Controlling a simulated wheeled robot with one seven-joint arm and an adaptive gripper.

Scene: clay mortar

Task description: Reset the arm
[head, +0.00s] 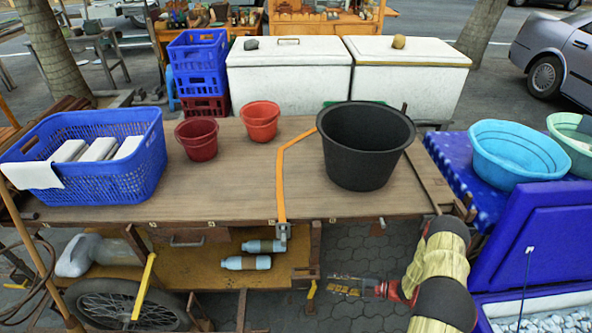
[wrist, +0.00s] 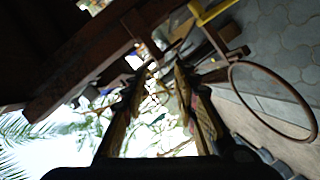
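My gripper (head: 345,287) is at the lower right of centre in the head view, beside and below the front edge of the wooden table (head: 240,185). It points left, and my arm comes up from the lower right. In the wrist view my gripper's two fingers (wrist: 162,75) stand apart with a gap between them. Nothing is held between them. The fingers look clear of the table and its lower shelf.
On the table stand a blue basket (head: 150,165), a dark red pot (head: 197,140), an orange-red pot (head: 260,122) and a black bucket (head: 365,150). Bottles (head: 246,263) lie on the lower shelf. A light-blue basin (head: 518,160) is at right.

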